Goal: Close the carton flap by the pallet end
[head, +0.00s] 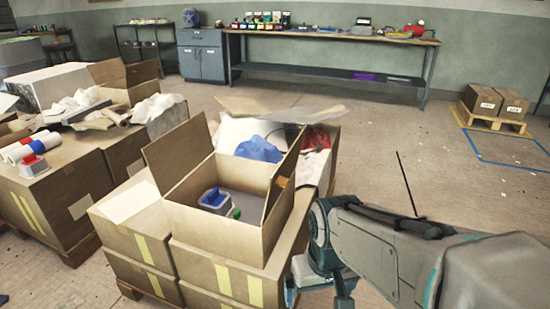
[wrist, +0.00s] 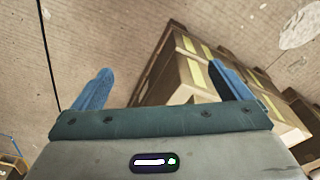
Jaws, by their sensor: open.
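An open carton (head: 225,228) sits on a stack of taped cartons on a pallet. Its left flap (head: 180,153) stands up and leans outward. Its right flap (head: 285,183) also stands up, on the side towards my arm. Inside the carton are a grey item with a blue top (head: 214,198) and a small green piece. My gripper (head: 318,297) is low at the right of the stack, pointing down, apart from the carton. In the wrist view my gripper (wrist: 164,88) has its blue fingers spread and nothing held between them; the stacked cartons (wrist: 185,72) show beyond. I cannot tell which flap is by the pallet end.
Another loaded pallet (head: 70,255) stands at the left, with cartons, rolls and white material on top. White, blue and red bags (head: 259,149) lie behind the open carton. A long workbench (head: 330,37) lines the back wall. The floor at the right is mostly clear.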

